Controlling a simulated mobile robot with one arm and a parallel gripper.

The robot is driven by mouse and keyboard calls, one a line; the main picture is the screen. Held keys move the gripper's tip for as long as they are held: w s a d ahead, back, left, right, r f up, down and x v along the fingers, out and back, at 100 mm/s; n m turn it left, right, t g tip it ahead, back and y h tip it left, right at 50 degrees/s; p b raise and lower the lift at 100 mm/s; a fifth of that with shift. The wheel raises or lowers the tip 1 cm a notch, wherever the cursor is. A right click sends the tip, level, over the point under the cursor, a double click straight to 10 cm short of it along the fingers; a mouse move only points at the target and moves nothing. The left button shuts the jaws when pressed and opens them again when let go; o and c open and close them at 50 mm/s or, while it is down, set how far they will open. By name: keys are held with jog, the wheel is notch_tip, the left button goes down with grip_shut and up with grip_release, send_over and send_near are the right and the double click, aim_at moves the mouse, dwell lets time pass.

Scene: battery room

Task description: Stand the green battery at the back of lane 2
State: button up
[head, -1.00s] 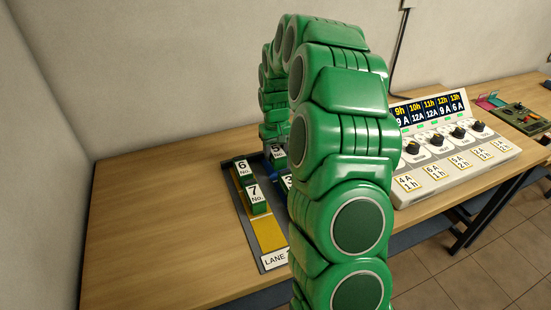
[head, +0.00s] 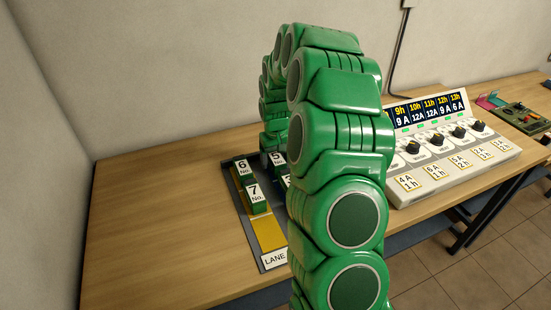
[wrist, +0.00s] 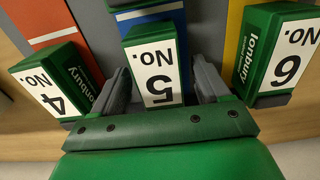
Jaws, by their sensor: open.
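All the batteries in view are green with white number labels. Battery No. 5 (wrist: 153,62) stands at the back of the blue lane (wrist: 150,14); its top also shows in the head view (head: 278,159). My gripper (wrist: 163,88) is open, with one grey finger on each side of No. 5. A narrow gap shows beside the fingers; whether they touch it I cannot tell. Battery No. 4 (wrist: 57,82) stands in the orange lane and No. 6 (wrist: 279,54) in the yellow lane. The lane number labels are hidden or cut off by my arm.
The grey lane tray (head: 273,262) lies on the wooden table (head: 150,220). Battery No. 7 (head: 254,195) stands in front of No. 6 (head: 243,170). My arm hides the tray's right side. A charger panel (head: 450,150) stands to the right. The table's left is clear.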

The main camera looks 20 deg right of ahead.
aim_at(276, 156)
jog(key=shift+r, duration=0.1)
notch_tip(276, 156, up, 11)
jog(key=s+a+r, duration=0.6)
jog(key=s, duration=0.3)
jog(key=s+a+g, duration=0.1)
jog(key=s+a, duration=0.2)
jog(key=s, duration=1.4)
jog(key=s+a+r, duration=0.1)
jog(key=s+a, duration=0.3)
jog(key=s, duration=1.3)
jog(key=shift+s+a+r+g, duration=0.2)
jog(key=shift+s+r+g, duration=0.1)
jog(key=shift+g, duration=0.1)
